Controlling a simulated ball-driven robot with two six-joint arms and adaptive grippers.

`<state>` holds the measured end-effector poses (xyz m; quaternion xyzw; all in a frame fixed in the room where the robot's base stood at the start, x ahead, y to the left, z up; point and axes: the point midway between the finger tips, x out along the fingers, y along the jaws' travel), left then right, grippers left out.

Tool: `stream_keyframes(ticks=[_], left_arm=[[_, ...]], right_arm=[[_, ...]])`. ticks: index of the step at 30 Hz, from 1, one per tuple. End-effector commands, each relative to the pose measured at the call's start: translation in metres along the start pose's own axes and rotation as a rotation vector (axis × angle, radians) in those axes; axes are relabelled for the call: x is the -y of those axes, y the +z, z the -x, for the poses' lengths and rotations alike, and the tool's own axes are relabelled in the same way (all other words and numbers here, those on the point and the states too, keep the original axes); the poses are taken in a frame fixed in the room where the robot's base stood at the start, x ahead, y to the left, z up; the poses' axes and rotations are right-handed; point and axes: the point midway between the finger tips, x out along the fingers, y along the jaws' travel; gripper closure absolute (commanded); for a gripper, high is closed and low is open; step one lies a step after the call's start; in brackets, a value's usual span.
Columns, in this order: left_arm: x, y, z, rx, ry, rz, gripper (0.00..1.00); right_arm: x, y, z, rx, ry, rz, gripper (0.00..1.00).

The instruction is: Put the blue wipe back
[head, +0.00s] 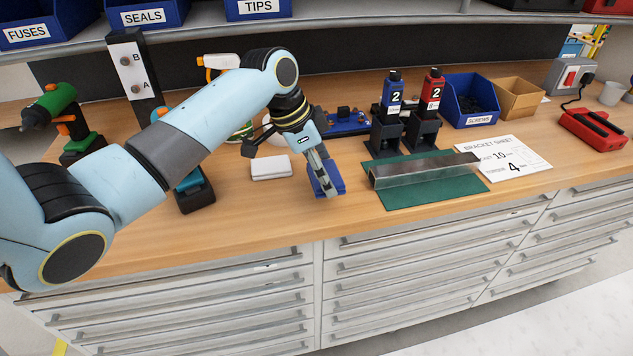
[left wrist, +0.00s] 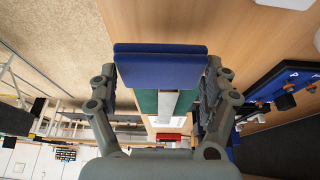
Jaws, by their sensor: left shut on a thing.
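The blue wipe (head: 327,186) is a flat folded blue pad. My left gripper (head: 320,170) points down and is shut on it, near the front of the bench. I cannot tell whether the pad touches the wood. In the left wrist view the blue wipe (left wrist: 160,68) lies across between the two fingers of my left gripper (left wrist: 160,90). A white folded wipe (head: 271,167) lies on the bench just left of the gripper. My right gripper is not in view.
A green mat (head: 430,193) with a metal bracket (head: 425,171) lies to the right. Behind stand blue bottle 2 (head: 392,92) and red bottle 2 (head: 433,90), and a blue tray (head: 352,129) with small parts. A paper sheet (head: 515,163) lies further right. Bare wood separates wipe and mat.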

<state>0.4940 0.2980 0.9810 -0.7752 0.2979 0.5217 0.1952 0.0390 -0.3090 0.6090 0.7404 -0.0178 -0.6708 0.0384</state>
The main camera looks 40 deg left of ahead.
Motion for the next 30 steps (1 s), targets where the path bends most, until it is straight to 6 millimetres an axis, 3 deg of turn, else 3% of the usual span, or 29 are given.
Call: stream_keyframes(ticks=[5,13,23,24,28,30], left_arm=[[0.006,0.012,-0.005,-0.001,0.0,0.002,0.48],[0.006,0.026,-0.038,0.0,0.0,0.001,0.48],[0.006,0.027,-0.042,-0.001,-0.001,0.0,0.48],[0.006,0.027,-0.042,-0.001,-0.001,0.0,0.17],[0.006,0.027,-0.042,-0.001,-0.001,0.0,0.0],[0.006,0.027,-0.042,-0.001,-0.001,0.0,0.0]], right_arm=[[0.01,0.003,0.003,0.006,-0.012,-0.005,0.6],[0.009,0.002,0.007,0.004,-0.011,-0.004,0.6],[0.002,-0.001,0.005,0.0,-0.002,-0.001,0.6],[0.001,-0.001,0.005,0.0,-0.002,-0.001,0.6],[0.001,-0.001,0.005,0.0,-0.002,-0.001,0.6],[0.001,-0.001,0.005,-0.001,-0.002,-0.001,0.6]])
